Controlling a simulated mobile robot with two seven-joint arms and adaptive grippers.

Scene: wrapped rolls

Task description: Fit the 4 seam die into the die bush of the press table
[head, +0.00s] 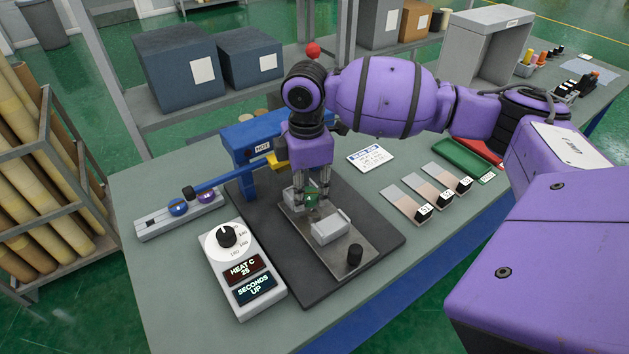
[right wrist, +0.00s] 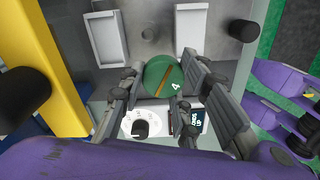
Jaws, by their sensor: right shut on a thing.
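The 4 seam die is a green disc (head: 312,198) marked "4" with an orange-brown stripe, clear in the right wrist view (right wrist: 158,76). My right gripper (head: 311,190) points down and is shut on it, with fingers on both sides in the wrist view (right wrist: 162,80). The die is over the metal press table (head: 370,248), behind a pale block (head: 331,228). The blue press (head: 248,150) with its yellow arm stands just behind the gripper. My left gripper is not in view.
A control box with a dial (head: 240,268) stands front left of the press. A rack (head: 150,228) holds a blue and a purple die. Several sample strips (head: 440,183) lie right of the dark base mat (head: 388,236). A black knob (head: 355,254) rises from the plate's near end.

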